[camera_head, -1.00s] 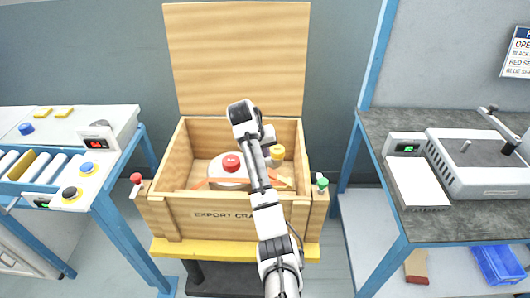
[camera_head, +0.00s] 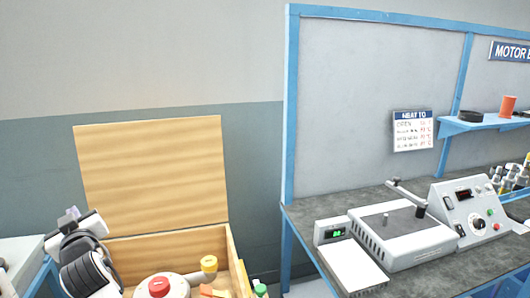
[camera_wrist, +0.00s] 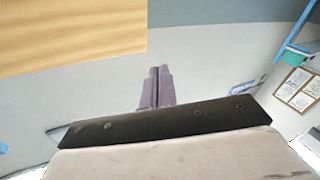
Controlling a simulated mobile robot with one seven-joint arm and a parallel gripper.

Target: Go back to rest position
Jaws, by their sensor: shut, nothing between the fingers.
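My gripper (camera_wrist: 155,88) shows in the wrist view with its two purple-grey fingers together and nothing between them. It points toward a plain wall, with a wooden panel at the upper left of that view. In the head view my arm stands at the lower left, in front of the wooden crate, and its fingers cannot be made out clearly. The open crate (camera_head: 238,270) has its lid (camera_head: 150,175) standing upright behind it. Inside it are a round white part with a red cap (camera_head: 159,287) and a yellow-capped piece (camera_head: 209,265).
A green knob (camera_head: 261,290) is beside the crate. Another table edge shows at the far left.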

